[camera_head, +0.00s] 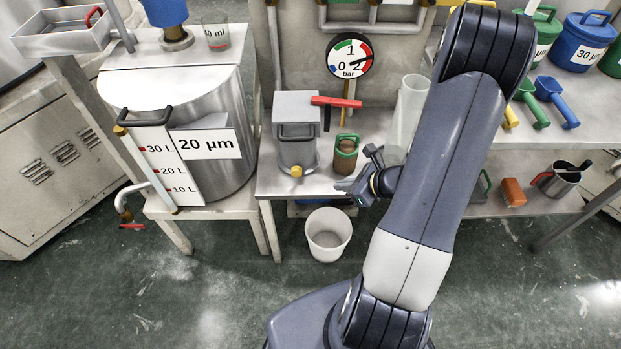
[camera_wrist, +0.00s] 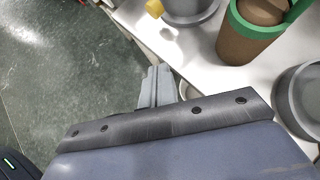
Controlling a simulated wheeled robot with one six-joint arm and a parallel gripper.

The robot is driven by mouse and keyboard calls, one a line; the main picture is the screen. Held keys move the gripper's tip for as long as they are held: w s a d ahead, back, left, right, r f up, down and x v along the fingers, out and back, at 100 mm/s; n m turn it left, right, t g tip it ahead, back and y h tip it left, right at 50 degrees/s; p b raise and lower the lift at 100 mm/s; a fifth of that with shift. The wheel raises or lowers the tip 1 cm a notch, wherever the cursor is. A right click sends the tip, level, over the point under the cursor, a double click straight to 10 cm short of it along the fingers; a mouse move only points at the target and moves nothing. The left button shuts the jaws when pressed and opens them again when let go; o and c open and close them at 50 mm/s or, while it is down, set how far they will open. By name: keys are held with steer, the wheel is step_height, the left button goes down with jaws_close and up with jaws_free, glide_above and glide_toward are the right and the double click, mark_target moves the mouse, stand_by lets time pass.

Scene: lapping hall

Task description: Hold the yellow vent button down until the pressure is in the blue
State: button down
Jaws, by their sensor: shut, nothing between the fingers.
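The yellow vent button (camera_head: 297,171) sticks out low on the front of a grey metal pressure vessel (camera_head: 298,140) on the bench. In the wrist view the yellow button (camera_wrist: 154,8) shows at the top edge, beyond my fingertips. The round gauge (camera_head: 349,56) on the wall reads 0 to 2 bar, with coloured bands; its needle appears to point right, toward the red. My gripper (camera_head: 352,188) is shut and empty at the bench's front edge, right of the button and apart from it. Its closed fingers (camera_wrist: 157,85) also show in the wrist view.
A brown pot with a green rim and handle (camera_head: 346,153) stands just right of the vessel, close to my gripper. A red-handled lever (camera_head: 336,102) is above. A white bucket (camera_head: 327,236) stands on the floor below. A steel 20 µm tank (camera_head: 222,100) stands left.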

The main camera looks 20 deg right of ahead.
mark_target(297, 172)
steer(key=b+x, duration=0.1)
steer(key=x, duration=0.7)
steer(key=shift+w+a+f, duration=0.2)
steer(key=shift+w+a, duration=0.05)
steer(key=shift+w+a+r, duration=0.2)
steer(key=shift+w+a, duration=0.1)
steer(key=shift+w, duration=0.15)
steer(key=shift+w+a+r, duration=0.2)
steer(key=shift+w+a, duration=0.15)
steer(key=shift+w, duration=0.05)
steer(key=shift+w+a, duration=0.4)
steer(key=shift+w, duration=0.15)
